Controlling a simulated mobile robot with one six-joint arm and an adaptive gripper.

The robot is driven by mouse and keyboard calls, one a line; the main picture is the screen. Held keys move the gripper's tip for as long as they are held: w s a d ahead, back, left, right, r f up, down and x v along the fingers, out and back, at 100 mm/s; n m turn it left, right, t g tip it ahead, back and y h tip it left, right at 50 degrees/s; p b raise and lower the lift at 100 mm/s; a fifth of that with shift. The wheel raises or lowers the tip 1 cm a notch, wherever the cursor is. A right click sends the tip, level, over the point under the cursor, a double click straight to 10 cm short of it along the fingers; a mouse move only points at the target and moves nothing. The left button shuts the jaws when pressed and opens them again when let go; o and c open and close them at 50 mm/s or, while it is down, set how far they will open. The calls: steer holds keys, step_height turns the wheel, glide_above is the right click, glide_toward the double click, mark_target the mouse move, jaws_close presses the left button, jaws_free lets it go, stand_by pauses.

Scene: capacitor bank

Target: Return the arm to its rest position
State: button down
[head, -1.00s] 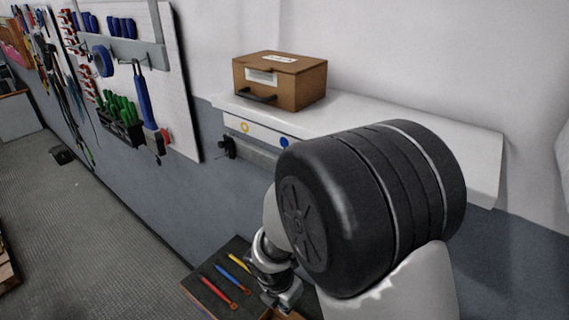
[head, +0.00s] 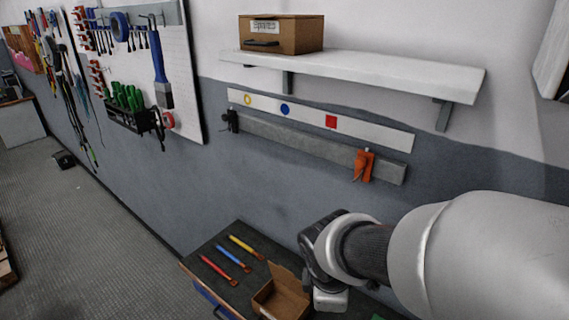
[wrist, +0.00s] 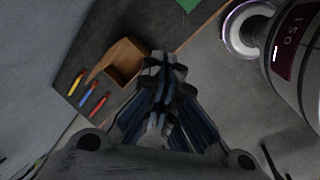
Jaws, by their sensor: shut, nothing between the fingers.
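My gripper (wrist: 163,75) points down in the wrist view with its fingers together and nothing between them. Below it in that view are a dark worktop (wrist: 100,62) and an open brown box (wrist: 125,62), and the fingertips show just right of the box. In the head view my arm (head: 465,250) reaches in from the lower right. Its wrist is beside the open brown box (head: 283,292), and the fingers are hidden there.
Red (head: 219,269), blue (head: 234,258) and yellow (head: 246,247) handled tools lie on the worktop (head: 215,252). Above are a rail (head: 290,138) with an orange clamp (head: 363,166), a marked strip (head: 305,113), and a shelf (head: 370,72) holding a cardboard box (head: 282,35). The floor at left is mostly clear.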

steer(key=s+d+f+m+b, duration=0.2)
steer(key=s+f+m+b, duration=0.2)
steer(key=s+m+b, duration=0.2)
steer(key=s+d+f+m+t+y+b, duration=0.1)
steer(key=s+d+f+m+b, duration=0.2)
steer(key=s+m+b, duration=0.4)
steer(key=f+m+b, duration=0.1)
steer(key=m+b, duration=0.1)
steer(key=m, duration=0.1)
steer(key=shift+s+t, duration=0.2)
steer(key=shift+t, duration=0.1)
